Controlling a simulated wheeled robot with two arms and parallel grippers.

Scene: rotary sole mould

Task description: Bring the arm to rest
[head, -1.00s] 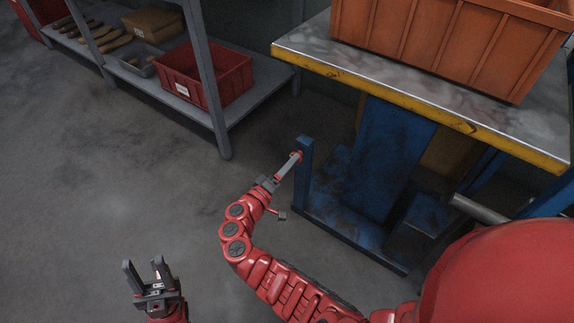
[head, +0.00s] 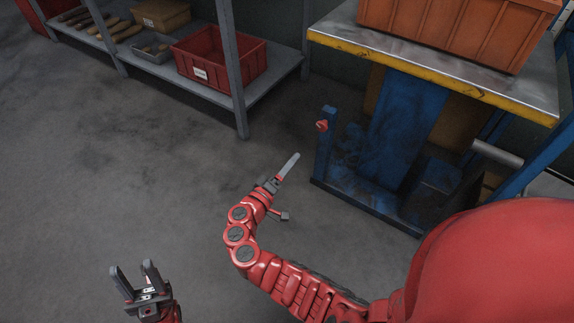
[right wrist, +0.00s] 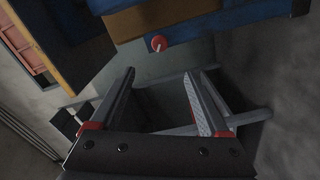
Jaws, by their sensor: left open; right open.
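My right gripper (head: 293,158) is in the middle of the head view, seen edge-on on my red arm, held over the grey floor. In the right wrist view the two fingers (right wrist: 160,76) are spread with nothing between them. A red button (head: 322,126) on a short blue post lies beyond the fingertips, with a clear gap. The button also shows in the right wrist view (right wrist: 156,43), above the fingertips. My left gripper (head: 134,276) is at the lower left of the head view, open and empty, pointing up the picture over bare floor.
A metal-topped table (head: 340,33) with a yellow edge carries an orange crate (head: 450,35) at the upper right, above the blue machine base (head: 395,145). A grey shelf (head: 240,105) with a red bin (head: 205,72) stands at upper left. The floor at left is clear.

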